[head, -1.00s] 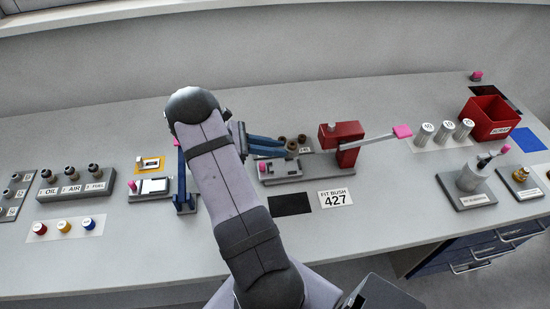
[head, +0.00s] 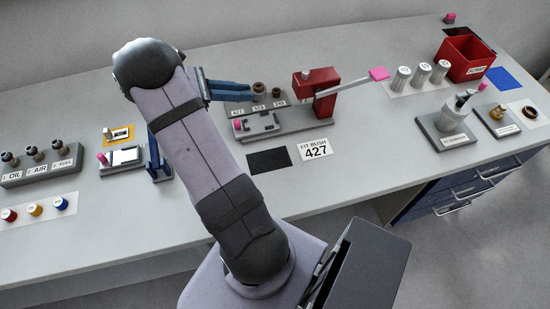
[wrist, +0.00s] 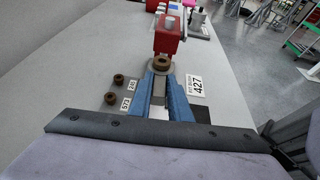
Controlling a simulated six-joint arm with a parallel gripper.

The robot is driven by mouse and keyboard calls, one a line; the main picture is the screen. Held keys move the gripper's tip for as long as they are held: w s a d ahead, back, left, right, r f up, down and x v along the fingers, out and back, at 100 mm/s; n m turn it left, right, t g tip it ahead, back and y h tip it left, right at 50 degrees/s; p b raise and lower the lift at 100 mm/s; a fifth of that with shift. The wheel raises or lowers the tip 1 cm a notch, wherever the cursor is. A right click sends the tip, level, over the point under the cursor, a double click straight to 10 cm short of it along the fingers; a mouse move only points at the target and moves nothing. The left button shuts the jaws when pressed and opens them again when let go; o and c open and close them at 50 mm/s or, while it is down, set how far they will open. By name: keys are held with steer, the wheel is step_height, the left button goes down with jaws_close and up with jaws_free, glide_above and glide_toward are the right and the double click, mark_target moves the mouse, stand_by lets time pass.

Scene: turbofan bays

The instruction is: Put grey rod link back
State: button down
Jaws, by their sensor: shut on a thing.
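My gripper (head: 248,93) is shut, with its two blue fingers pointing right toward the red press. In the wrist view, the fingers (wrist: 160,95) close on the grey rod link (wrist: 158,88), a narrow grey bar between them. A brown bush (wrist: 161,64) shows at the link's ring end, just beyond the fingertips; whether it sits inside the ring is hard to tell. The press (wrist: 168,36) stands straight beyond it. In the head view, the fingers and arm hide most of the link.
Two brown bushes (wrist: 118,79) stand beside number labels. The red press (head: 313,88) has a lever with a pink end (head: 379,73). A black mat (head: 269,161) and a 427 card (head: 315,149) lie in front. A blue upright (head: 158,158) stands left of my arm.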

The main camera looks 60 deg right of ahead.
steer(key=b, duration=0.2)
glide_above(266, 161)
step_height(266, 161, down, 3)
steer(key=shift+f+m+y, duration=0.3)
steer(key=shift+f+p, duration=0.7)
steer(key=shift+f, duration=4.3)
steer(key=shift+f, duration=0.15)
steer(key=c, duration=1.6)
jaws_free()
steer(key=shift+c, duration=0.2)
